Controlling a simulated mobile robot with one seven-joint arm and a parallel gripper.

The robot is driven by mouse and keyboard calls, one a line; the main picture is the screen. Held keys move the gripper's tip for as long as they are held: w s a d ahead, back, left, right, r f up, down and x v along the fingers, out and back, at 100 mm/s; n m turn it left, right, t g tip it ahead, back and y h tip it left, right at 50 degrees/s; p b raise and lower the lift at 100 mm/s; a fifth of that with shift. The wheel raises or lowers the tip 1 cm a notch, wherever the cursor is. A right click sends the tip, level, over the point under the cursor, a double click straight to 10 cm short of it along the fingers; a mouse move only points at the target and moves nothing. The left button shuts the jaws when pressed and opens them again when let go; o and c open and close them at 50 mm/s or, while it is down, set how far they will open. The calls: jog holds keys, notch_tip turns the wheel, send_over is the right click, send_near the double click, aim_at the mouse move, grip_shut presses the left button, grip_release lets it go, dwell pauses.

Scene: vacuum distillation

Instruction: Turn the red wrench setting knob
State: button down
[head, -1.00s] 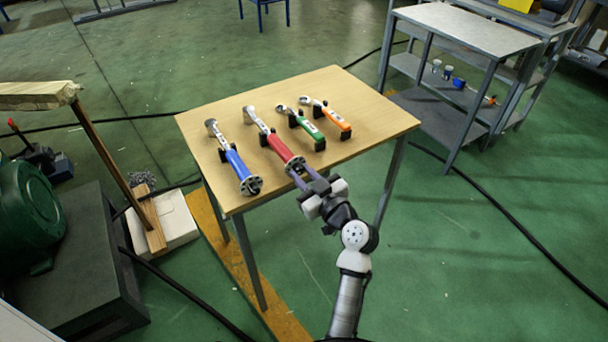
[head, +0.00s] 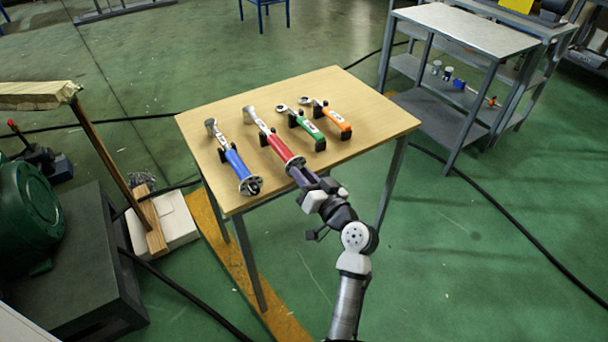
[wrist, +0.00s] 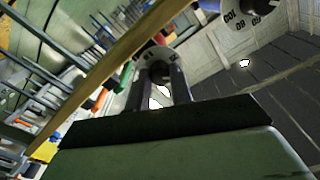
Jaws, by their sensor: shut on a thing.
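The red wrench (head: 277,145) lies on the wooden table between the blue wrench and the green wrench. Its handle end with the round setting knob points to the table's front edge. My gripper (head: 301,173) is at that end, shut on the setting knob. In the wrist view the two fingers of my gripper (wrist: 161,88) stand on either side of the knob, and the numbered dial (wrist: 158,58) shows just beyond them. The fingers hide much of the knob, and I cannot read its setting.
The blue wrench (head: 236,164) lies close on the left, its numbered end (wrist: 250,14) near my gripper in the wrist view. The green wrench (head: 309,129) and orange wrench (head: 333,116) lie to the right. The wooden table (head: 355,90) has bare space at the back.

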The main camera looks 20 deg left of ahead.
jog(key=m+p, duration=0.4)
jog(key=m, duration=0.6)
jog(key=shift+m, duration=0.4)
dwell(0.4)
jog(key=c, duration=1.2)
grip_release()
jog(key=shift+c, duration=0.2)
jog(key=b+v, duration=0.3)
jog(key=v, duration=1.1)
jog(key=shift+a, duration=0.2)
